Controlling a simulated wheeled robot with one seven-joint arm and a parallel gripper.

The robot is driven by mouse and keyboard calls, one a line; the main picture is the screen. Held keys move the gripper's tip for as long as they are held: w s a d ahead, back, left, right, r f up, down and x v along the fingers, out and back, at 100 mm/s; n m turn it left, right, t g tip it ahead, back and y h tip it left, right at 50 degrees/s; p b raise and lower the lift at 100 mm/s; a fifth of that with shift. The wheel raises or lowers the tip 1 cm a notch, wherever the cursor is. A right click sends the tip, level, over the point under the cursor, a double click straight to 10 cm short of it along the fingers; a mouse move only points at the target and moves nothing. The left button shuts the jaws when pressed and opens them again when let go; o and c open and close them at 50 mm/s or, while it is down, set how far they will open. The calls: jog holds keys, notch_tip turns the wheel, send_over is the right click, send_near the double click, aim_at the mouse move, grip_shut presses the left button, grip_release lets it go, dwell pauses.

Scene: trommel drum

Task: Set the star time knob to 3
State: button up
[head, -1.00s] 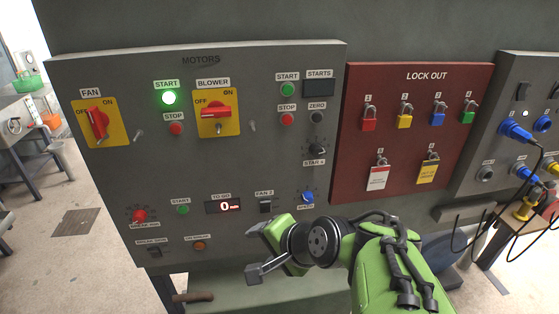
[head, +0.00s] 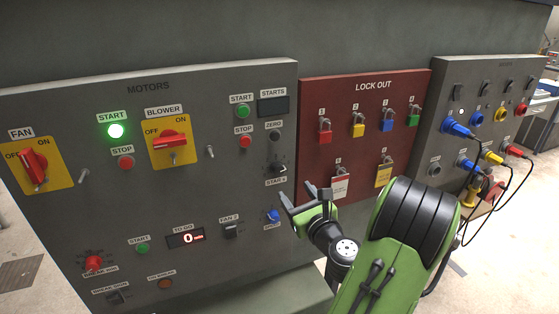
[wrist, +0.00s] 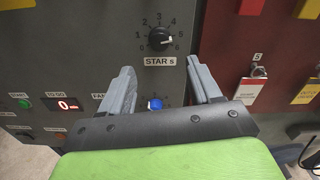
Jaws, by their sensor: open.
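The star time knob (wrist: 160,38) is a black dial above a label reading "STAR s". In the wrist view it has a ring of numbers, and its white pointer mark seems turned toward the lower right, near the 6. In the head view the knob (head: 277,168) sits below the ZERO button at the right side of the motors panel. My gripper (head: 300,196) is open and empty, below and to the right of the knob. In the wrist view the two grey fingers (wrist: 165,78) point at the panel below the knob, apart from it.
A blue knob (wrist: 155,104) shows between my fingers, below the star label. The red lock out board (head: 365,110) with several padlocks stands right of the motors panel. A plug panel (head: 480,80) with cables is farther right. The ZERO button (head: 274,135) is just above the knob.

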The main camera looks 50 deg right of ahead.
aim_at(280, 172)
jog(key=p+x, duration=0.3)
jog(key=x, duration=0.7)
jog(key=shift+w+d, duration=0.15)
jog(key=shift+w, duration=0.15)
jog(key=c, duration=1)
